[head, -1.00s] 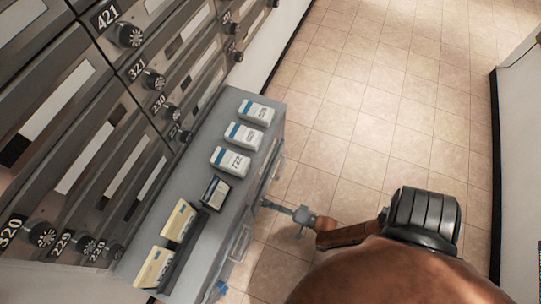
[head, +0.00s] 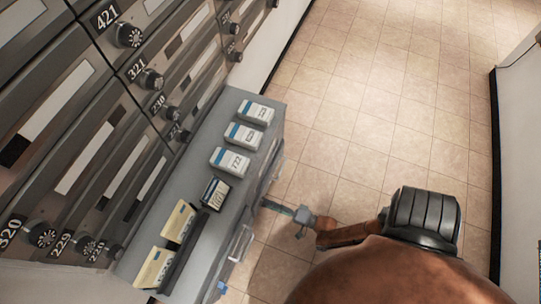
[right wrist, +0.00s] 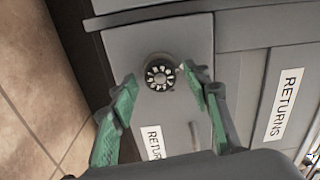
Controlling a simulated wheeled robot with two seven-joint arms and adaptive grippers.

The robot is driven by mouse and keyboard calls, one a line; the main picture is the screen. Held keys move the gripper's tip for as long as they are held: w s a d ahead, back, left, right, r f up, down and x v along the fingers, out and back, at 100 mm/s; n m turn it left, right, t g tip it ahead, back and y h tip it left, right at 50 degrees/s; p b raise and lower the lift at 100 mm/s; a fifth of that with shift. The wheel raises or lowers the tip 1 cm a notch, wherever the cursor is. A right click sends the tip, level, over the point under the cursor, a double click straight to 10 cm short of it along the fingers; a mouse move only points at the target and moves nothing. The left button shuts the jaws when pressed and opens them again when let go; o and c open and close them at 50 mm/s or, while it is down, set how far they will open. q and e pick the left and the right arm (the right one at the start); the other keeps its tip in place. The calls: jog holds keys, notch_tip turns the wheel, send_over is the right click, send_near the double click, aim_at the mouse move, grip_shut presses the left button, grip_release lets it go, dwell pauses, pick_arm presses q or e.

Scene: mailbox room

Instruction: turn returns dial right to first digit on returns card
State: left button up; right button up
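The returns dial (right wrist: 159,73), a round black knob with a pale marked face, is on a grey door in the right wrist view. A white RETURNS label (right wrist: 153,142) is below it, partly hidden by my gripper. My right gripper (right wrist: 158,84) is open, with one green finger on each side of the dial; I cannot tell whether they touch it. In the head view my right gripper (head: 279,207) reaches the cabinet's right side. Several cards stand on top, including a small dark-framed card (head: 215,193) and a yellow card (head: 179,221); I cannot read which is the returns card.
The grey cabinet (head: 203,262) stands against mailboxes with numbered dials (head: 130,36). Three white-and-blue boxes, one of them here (head: 230,160), are on its top. Another RETURNS label (right wrist: 286,104) is to the right in the wrist view. The tiled floor (head: 370,110) is clear.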

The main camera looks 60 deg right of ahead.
jog(key=shift+s, duration=0.1)
jog(key=s, duration=1.1)
jog(key=shift+s+d, duration=0.4)
jog(key=shift+r, duration=0.1)
